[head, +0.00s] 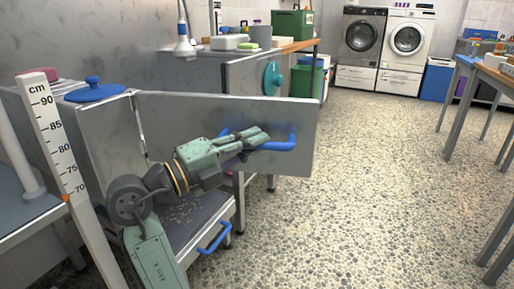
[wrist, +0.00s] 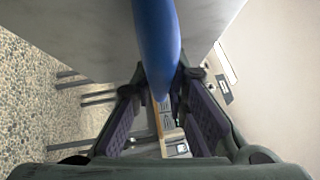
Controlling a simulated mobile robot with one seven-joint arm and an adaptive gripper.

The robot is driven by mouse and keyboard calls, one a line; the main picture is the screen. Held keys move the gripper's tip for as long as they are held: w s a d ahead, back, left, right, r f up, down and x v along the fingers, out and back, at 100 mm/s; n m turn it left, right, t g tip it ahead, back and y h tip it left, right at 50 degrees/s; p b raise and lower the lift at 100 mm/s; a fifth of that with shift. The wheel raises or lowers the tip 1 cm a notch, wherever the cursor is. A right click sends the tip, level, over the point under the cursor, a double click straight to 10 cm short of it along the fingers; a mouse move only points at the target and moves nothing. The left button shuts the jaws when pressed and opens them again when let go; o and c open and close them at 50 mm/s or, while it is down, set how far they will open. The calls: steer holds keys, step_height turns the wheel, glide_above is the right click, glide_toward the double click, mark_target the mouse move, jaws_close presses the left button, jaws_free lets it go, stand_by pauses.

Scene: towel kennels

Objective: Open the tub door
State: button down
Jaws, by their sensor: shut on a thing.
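The tub door (head: 230,112) is a flat grey steel panel in the head view, with its left edge at a post of the tub (head: 108,140). It stands swung out at an angle, its free edge over the floor at right. A blue bar handle (head: 291,143) is on the door's near face towards the free edge. My gripper (head: 264,139) is shut on this handle. In the wrist view the blue handle (wrist: 158,45) runs down between the fingers of my gripper (wrist: 165,88), and the grey door (wrist: 75,35) lies behind it. The exact finger contact is hidden.
A low step (head: 195,220) with brown bits and a second blue handle (head: 214,238) sits under my arm. A height ruler (head: 52,135) stands at left. A blue lid (head: 95,90) lies on the tub's top. Pebbled floor (head: 370,190) is free at right; table legs (head: 497,240) stand beyond.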

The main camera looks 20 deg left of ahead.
steer(key=shift+s+a+m+g+h+b, duration=0.1)
steer(key=shift+s+m+g+h+b, duration=0.2)
steer(key=shift+s, duration=0.4)
steer(key=shift+s+a+m+g+h+b, duration=0.1)
steer(key=shift+s+m+g+h+b, duration=0.2)
steer(key=shift+s, duration=0.4)
steer(key=c, duration=1.6)
jaws_free()
steer(key=shift+o, duration=0.2)
steer(key=shift+a, duration=0.1)
steer(key=v, duration=1.2)
steer(key=shift+w+r, duration=0.1)
